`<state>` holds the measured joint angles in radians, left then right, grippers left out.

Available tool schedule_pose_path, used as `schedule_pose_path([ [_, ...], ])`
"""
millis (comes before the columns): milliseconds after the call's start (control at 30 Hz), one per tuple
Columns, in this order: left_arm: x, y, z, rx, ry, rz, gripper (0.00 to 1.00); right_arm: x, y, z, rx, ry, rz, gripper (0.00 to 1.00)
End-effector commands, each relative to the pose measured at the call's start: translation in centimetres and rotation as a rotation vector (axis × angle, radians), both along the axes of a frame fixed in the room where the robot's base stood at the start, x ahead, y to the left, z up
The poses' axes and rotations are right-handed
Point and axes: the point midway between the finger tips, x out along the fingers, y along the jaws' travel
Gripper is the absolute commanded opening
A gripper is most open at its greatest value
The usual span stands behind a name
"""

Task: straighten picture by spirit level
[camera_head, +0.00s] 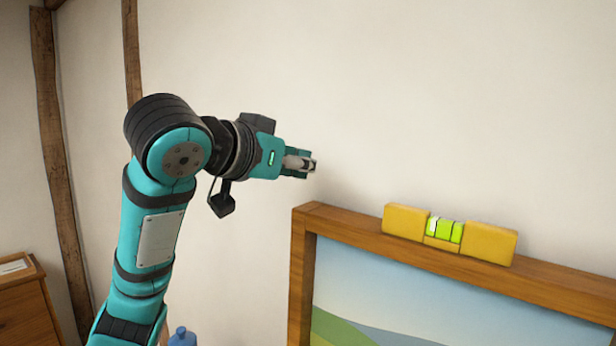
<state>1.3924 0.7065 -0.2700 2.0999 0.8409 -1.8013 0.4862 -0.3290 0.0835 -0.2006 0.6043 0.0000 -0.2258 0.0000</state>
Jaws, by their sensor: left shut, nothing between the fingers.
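A picture (400,295) in a brown wooden frame (360,228) hangs on the wall at the lower right. Its top edge slopes down to the right in the view, and its lower part is cut off. A yellow spirit level (485,243) lies along the top edge of the frame. Its green vial (444,230) faces me, but the bubble is too small to read surely. My left gripper (308,164) is shut and empty, above and left of the frame's upper left corner, apart from it. My right gripper is out of view.
A wooden cabinet (24,300) with a paper on top stands at the lower left. A blue bottle-like object (182,337) shows at the bottom edge. Dark wooden beams (48,130) run up the pale wall, which is clear above the picture.

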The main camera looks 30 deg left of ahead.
Motion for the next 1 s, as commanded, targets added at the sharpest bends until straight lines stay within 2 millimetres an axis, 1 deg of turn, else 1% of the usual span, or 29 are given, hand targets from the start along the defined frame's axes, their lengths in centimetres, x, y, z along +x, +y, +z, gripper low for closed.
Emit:
schedule_pose_path([
  [33, 1.2, -0.2, 0.0, -0.001, 0.008, -0.001, 0.0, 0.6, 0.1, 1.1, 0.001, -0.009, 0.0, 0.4],
  [100, 2.4, -0.2, -0.5, 0.0, 0.007, 0.001, 0.0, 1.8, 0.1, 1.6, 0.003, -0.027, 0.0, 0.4],
  [233, 2.1, -0.1, -2.5, 0.002, 0.004, 0.001, 0.0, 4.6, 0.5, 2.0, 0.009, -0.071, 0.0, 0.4],
  [300, 2.1, 0.0, -3.2, 0.001, 0.003, 0.001, 0.0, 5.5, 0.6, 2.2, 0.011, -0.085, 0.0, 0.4],
  [333, 2.1, 0.0, -3.4, 0.0, 0.002, 0.0, 0.0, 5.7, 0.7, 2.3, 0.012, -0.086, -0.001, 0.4],
  [467, 2.1, 0.0, -4.2, 0.0, 0.001, 0.0, 0.0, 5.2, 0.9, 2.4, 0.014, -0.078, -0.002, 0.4],
  [600, 2.0, 0.0, -4.5, 0.0, -0.001, 0.0, 0.0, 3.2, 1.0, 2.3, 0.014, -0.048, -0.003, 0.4],
  [700, 2.0, 0.0, -4.5, 0.0, -0.001, 0.0, 0.0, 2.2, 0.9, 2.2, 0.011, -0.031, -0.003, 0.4],
  [867, 2.0, 0.0, -4.5, 0.0, -0.001, 0.0, 0.0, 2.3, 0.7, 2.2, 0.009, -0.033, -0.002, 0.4],
  [933, 2.0, 0.1, -4.8, -0.009, 0.001, 0.0, 0.0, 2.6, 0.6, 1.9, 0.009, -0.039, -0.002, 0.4],
  [1000, 2.1, 0.3, -5.6, -0.034, 0.006, 0.001, 0.0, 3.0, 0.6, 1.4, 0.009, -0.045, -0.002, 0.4],
])
